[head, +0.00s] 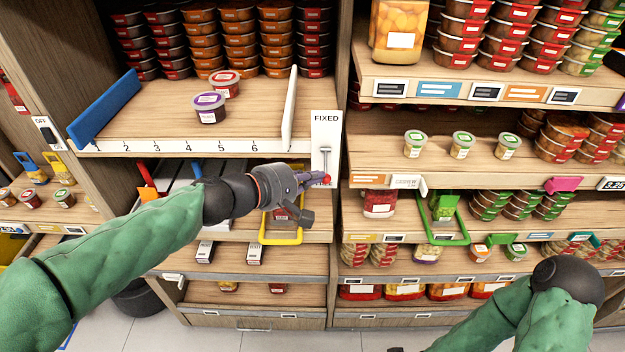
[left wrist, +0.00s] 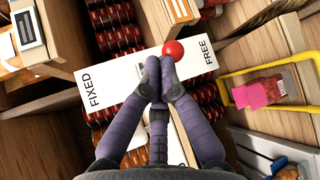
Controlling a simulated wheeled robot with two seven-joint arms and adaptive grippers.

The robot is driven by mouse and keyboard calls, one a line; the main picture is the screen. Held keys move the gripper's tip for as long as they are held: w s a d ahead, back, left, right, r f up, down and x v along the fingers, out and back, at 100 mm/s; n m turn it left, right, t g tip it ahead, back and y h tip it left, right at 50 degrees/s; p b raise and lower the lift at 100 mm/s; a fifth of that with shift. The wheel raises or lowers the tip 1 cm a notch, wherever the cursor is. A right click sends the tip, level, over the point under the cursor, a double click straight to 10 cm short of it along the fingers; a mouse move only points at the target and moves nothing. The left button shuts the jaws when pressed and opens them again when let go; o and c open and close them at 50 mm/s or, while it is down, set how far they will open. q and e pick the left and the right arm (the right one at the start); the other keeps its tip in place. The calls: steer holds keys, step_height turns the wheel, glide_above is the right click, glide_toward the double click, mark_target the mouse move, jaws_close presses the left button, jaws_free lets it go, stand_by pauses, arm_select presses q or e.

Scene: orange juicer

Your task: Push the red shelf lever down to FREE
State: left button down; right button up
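The white lever plate (head: 325,130), marked FIXED at its top, is on the shelf upright. It also shows in the left wrist view (left wrist: 118,92), with FIXED at one end and FREE at the other. The lever's red ball knob (head: 327,180) is low on the plate; in the left wrist view the knob (left wrist: 173,50) lies nearer FREE than FIXED. My left gripper (head: 314,180) is at the knob. Its fingertips (left wrist: 159,67) are together, empty, beside and overlapping the knob's edge; I cannot tell whether they touch it. My right gripper cannot be made out.
A numbered shelf (head: 175,146) holds a blue divider (head: 105,107), a white divider (head: 289,107) and two loose tubs. A yellow frame handle (head: 283,238) hangs below my left gripper. Shelves of tubs and jars stand at the right.

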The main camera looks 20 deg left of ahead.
arm_select(q)
steer(key=shift+r, duration=0.15)
arm_select(e)
steer(key=shift+r, duration=0.2)
arm_select(q)
steer(key=shift+r+p, duration=0.6)
arm_select(e)
steer(key=shift+r, duration=0.45)
steer(key=shift+s, duration=0.1)
